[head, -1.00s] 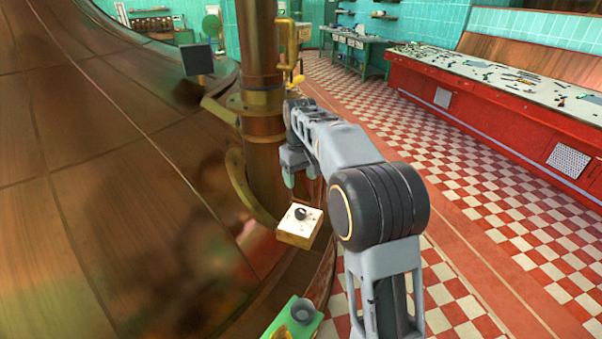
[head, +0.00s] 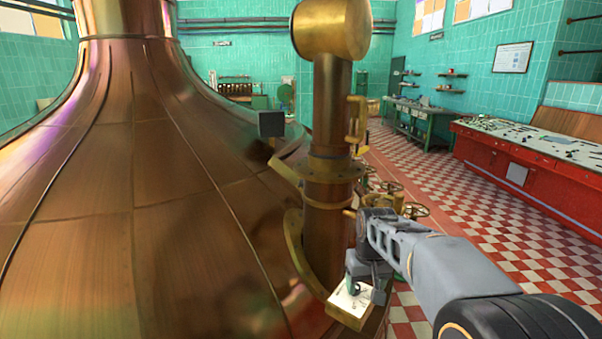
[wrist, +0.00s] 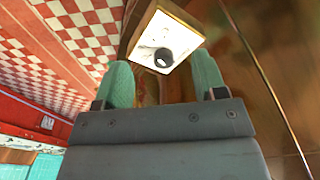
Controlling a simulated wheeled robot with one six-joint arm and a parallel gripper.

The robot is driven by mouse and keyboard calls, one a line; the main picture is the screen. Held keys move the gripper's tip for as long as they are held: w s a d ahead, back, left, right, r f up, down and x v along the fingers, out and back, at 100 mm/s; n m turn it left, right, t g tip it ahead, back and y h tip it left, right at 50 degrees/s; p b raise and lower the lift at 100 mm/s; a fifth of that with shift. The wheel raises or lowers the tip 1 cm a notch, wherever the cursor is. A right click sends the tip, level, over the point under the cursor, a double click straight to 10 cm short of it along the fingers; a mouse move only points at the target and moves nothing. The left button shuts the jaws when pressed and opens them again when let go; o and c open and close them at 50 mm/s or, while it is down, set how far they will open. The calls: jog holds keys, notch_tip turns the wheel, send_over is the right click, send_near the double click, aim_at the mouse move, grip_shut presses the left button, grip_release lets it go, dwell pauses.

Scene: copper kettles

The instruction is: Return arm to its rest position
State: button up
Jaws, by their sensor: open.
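My arm (head: 450,262) reaches forward from the lower right in the head view. My gripper (head: 364,285) points down at its far end, over or in front of a small box with a white top (head: 345,305). In the wrist view my gripper (wrist: 163,78) has its two green fingers wide apart with nothing between them. The white-topped box (wrist: 147,45) lies beyond the fingertips there, with a dark round knob (wrist: 164,57) on its face. The fingers look apart from the box.
A large copper kettle (head: 90,190) fills the left. A copper pipe with brass fittings (head: 328,220) stands close beside my gripper. Brass handwheels (head: 414,210) are just behind my arm. A red control desk (head: 500,155) stands at the right, with free checkered floor (head: 440,180) before it.

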jog(key=s+m+t, duration=0.1)
jog(key=s+t, duration=0.2)
jog(key=s, duration=1.3)
jog(key=shift+s+r, duration=0.2)
jog(key=shift+s, duration=0.15)
